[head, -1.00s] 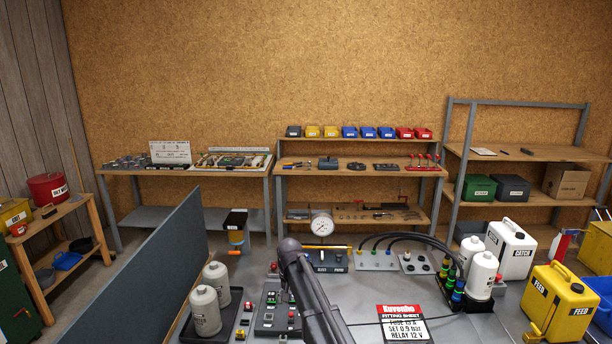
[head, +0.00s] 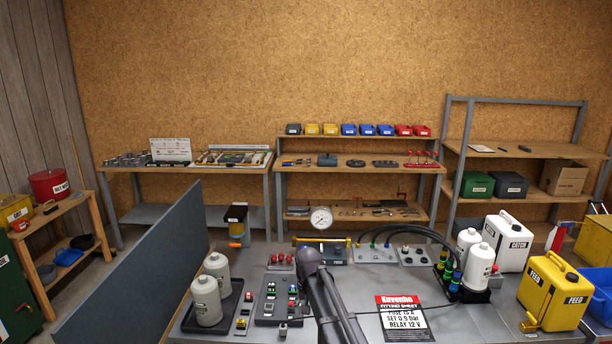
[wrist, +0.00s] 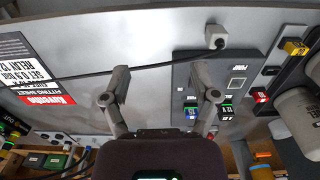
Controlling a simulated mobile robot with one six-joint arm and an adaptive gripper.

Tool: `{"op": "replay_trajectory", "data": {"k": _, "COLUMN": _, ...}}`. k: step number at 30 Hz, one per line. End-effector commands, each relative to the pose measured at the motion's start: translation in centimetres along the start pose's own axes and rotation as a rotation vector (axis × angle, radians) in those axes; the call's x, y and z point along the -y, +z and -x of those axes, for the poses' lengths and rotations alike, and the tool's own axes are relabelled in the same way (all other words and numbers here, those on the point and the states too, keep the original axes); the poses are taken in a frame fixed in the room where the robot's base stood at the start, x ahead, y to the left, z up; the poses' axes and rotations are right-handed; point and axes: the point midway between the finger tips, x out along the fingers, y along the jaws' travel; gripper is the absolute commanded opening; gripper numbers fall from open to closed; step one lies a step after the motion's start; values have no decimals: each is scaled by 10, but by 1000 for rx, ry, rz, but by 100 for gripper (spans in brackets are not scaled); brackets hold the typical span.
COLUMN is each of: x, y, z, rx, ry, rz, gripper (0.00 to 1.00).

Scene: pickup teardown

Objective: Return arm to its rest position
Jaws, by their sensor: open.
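My gripper (wrist: 161,85) shows in the wrist view with its two fingers spread wide and nothing between them. It hangs over the grey bench, beside a dark switch panel (wrist: 184,90), with one finger overlapping the panel in the picture. My dark arm (head: 325,290) rises at the bottom middle of the head view, in front of the bench. The gripper's fingers cannot be made out in the head view. The switch panel also shows in the head view (head: 268,308), left of my arm.
A fitting sheet (head: 402,312) lies right of my arm. A pressure gauge (head: 321,217) stands behind it. White bottles (head: 206,300) stand left. Cables, more bottles and a yellow FEED can (head: 549,291) stand right. A grey partition (head: 150,265) borders the bench's left side.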

Motion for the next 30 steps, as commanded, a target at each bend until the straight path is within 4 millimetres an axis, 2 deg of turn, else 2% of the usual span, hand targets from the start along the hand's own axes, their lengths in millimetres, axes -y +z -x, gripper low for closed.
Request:
{"op": "replay_trajectory", "data": {"k": 1, "x": -12, "y": 13, "z": -8, "rx": 0, "ry": 0, "rz": -1, "gripper": 78}}
{"op": "replay_trajectory", "data": {"k": 5, "x": -40, "y": 40, "z": -19, "rx": 0, "ry": 0, "rz": 2, "gripper": 78}}
{"op": "replay_trajectory", "data": {"k": 8, "x": -67, "y": 69, "z": -32, "rx": 0, "ry": 0, "rz": 5, "gripper": 78}}
{"op": "replay_trajectory", "data": {"k": 12, "x": -111, "y": 124, "z": -54, "rx": 0, "ry": 0, "rz": 11, "gripper": 78}}
{"op": "replay_trajectory", "data": {"k": 15, "x": -135, "y": 159, "z": -66, "rx": 0, "ry": 0, "rz": 16, "gripper": 78}}
{"op": "replay_trajectory", "data": {"k": 18, "x": -152, "y": 184, "z": -74, "rx": 0, "ry": 0, "rz": 21, "gripper": 78}}
{"op": "replay_trajectory", "data": {"k": 23, "x": -166, "y": 206, "z": -80, "rx": 0, "ry": -1, "rz": 26, "gripper": 78}}
{"op": "replay_trajectory", "data": {"k": 30, "x": -169, "y": 208, "z": -80, "rx": 0, "ry": 0, "rz": 29, "gripper": 78}}
